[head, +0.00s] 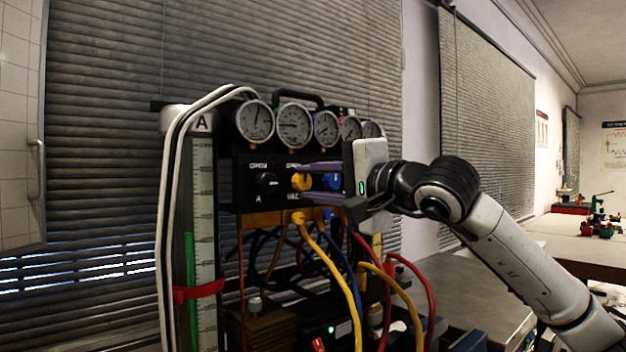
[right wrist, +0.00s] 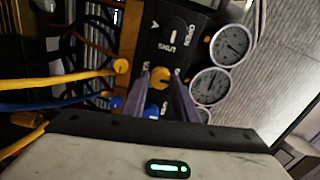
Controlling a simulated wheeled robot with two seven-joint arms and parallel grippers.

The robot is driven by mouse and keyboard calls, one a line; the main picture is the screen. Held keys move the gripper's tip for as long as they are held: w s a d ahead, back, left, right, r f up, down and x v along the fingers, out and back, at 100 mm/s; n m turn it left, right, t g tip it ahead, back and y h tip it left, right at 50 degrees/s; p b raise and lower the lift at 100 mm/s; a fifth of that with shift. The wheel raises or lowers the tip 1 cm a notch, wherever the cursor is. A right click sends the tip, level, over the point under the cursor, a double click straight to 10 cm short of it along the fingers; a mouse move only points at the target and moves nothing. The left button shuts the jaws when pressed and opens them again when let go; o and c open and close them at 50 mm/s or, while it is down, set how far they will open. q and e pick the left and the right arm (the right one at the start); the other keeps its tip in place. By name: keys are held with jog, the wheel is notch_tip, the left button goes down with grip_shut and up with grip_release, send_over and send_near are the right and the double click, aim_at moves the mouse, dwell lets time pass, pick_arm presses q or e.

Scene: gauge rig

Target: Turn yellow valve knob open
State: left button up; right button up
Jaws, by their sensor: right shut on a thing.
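The yellow valve knob (head: 299,181) sits on the front of the black gauge panel, to the right of a black knob and to the left of a blue one. My right gripper (head: 304,182) reaches it from the right, with one finger above the knob and one below. The right wrist view shows the yellow knob (right wrist: 161,75) between the two fingertips (right wrist: 162,84), and the gripper is shut on it. The fingers hide part of the panel labels, so the knob's exact angle is hard to read. My left gripper is not in view.
The blue knob (head: 331,182) lies close beside the fingers. Several round gauges (head: 295,125) stand above the panel. Yellow, blue and red hoses (head: 340,275) hang below it. A tall scaled tube (head: 203,230) stands at the left, and a grey bench (head: 475,290) is at the right.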

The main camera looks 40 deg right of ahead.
jog(key=shift+n, duration=0.4)
jog(key=o, duration=1.1)
jog(key=shift+c, duration=0.2)
jog(key=shift+s, duration=0.1)
jog(key=s+b, duration=0.2)
jog(key=s, duration=0.8)
jog(key=shift+d, duration=0.4)
jog(key=shift+r, duration=0.1)
